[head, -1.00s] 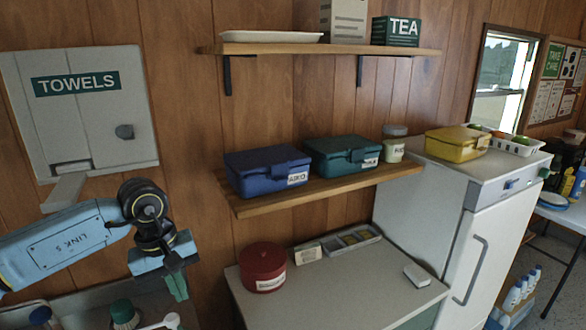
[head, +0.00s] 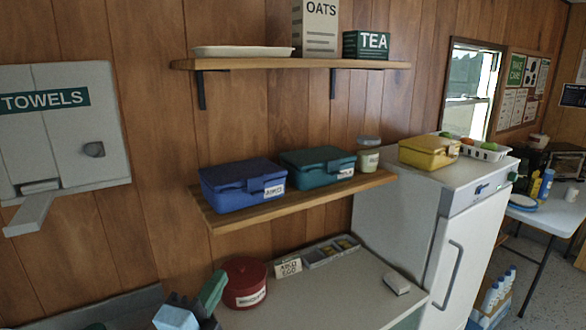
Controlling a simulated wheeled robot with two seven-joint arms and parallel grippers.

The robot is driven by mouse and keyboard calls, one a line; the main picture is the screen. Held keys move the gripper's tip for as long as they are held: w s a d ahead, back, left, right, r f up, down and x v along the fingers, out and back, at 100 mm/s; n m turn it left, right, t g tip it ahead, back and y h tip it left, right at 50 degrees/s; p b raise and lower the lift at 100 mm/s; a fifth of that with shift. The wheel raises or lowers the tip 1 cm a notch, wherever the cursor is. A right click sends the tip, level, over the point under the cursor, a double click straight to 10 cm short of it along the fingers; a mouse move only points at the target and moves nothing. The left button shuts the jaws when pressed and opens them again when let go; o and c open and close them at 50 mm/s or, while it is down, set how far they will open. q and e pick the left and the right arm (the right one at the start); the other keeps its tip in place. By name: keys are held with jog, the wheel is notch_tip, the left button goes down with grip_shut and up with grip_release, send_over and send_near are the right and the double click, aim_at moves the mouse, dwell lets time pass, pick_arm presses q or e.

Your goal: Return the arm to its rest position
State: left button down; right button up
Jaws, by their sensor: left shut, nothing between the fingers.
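My left gripper (head: 213,290) shows at the bottom edge of the head view, left of the red tin (head: 246,283). Its green-tipped fingers are shut with nothing between them and point up. Only the end of the arm shows; the rest is cut off by the frame. It looks close to the tin in the picture, but I cannot tell whether they touch. My right gripper is not in view.
A blue box (head: 243,184) and a teal box (head: 317,168) stand on the lower wooden shelf (head: 300,204). The counter (head: 340,295) holds a divided tray (head: 331,250). A towel dispenser (head: 68,150) hangs at left. A yellow box (head: 429,151) stands on the fridge (head: 420,235).

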pick_arm(q)
jog(key=s+a+f+n+g+y, duration=0.4)
jog(key=a+f+n+y, duration=0.15)
jog(key=f+n, duration=0.35)
jog(key=s+a+f+n+g, duration=0.2)
jog(key=s+f+n+g, duration=0.35)
jog(key=s+f, duration=0.35)
jog(key=s+a+f+n+g, duration=0.2)
jog(key=s+f+n+g, duration=0.35)
jog(key=s, duration=0.65)
notch_tip(320, 180, down, 32)
jog(key=s+m+g+b, duration=0.2)
jog(key=b, duration=0.4)
jog(key=s+a+f+g+b, duration=0.1)
jog(key=s+f+b, duration=0.3)
jog(key=s+f, duration=1.1)
notch_tip(320, 180, down, 3)
jog(key=shift+s+a+r, duration=0.2)
jog(key=shift+s+a, duration=0.2)
jog(key=shift+a, duration=0.4)
